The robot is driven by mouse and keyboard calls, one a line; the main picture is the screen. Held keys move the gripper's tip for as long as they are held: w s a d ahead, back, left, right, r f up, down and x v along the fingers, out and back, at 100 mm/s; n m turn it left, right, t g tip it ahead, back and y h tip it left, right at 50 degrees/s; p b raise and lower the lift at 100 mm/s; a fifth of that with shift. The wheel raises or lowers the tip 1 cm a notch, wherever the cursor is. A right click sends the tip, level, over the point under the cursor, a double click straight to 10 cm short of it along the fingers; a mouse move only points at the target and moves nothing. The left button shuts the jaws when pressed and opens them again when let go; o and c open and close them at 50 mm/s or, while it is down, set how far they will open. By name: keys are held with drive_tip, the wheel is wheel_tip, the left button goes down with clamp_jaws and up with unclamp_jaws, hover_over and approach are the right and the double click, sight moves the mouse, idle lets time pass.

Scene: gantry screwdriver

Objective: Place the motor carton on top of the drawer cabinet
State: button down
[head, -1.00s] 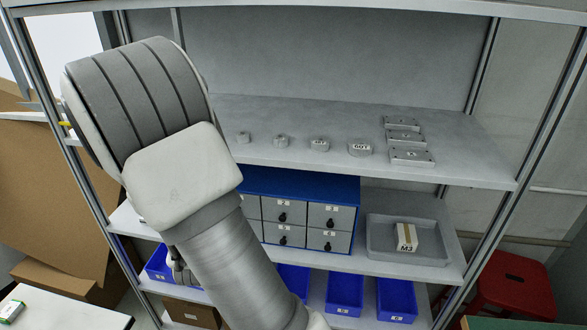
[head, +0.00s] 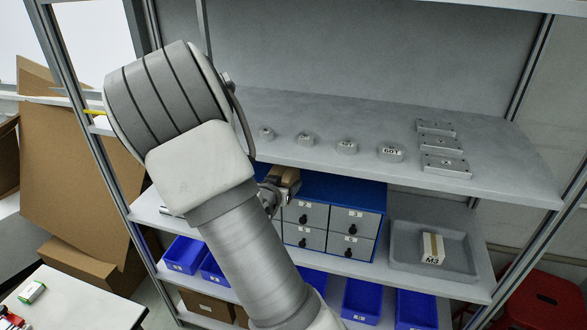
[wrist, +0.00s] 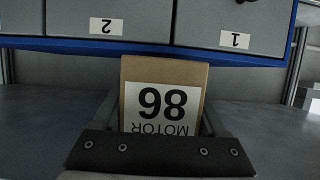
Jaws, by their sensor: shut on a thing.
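The motor carton is a brown box with a white "MOTOR 86" label. In the wrist view the carton (wrist: 163,88), upside down, is between the fingers of my gripper (wrist: 163,130), which is shut on it. In the head view a sliver of the carton (head: 288,177) shows beside my gripper (head: 272,190), partly hidden by my arm. The drawer cabinet (head: 340,188) has a blue casing and grey numbered drawers, and its drawer fronts (wrist: 150,18) fill the top of the wrist view. The carton overlaps the cabinet's blue top edge in the picture; I cannot tell if they touch.
The upper shelf (head: 330,120) with several small metal parts lies above the cabinet, leaving limited height. A grey tray (head: 400,235) with an M3 box (head: 432,248) stands right of the cabinet. Blue bins (head: 360,300) sit below.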

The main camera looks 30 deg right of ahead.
drive_tip(key=w+d, duration=0.2)
drive_tip(key=d, duration=0.1)
drive_tip(key=w+d, duration=0.3)
drive_tip(key=shift+w+d+r+p, duration=0.15)
drive_tip(key=shift+w+p, duration=0.05)
drive_tip(key=shift+p, duration=0.1)
drive_tip(key=shift+f, duration=0.3)
drive_tip(key=shift+f, duration=0.2)
unclamp_jaws()
drive_tip(key=shift+s, duration=0.1)
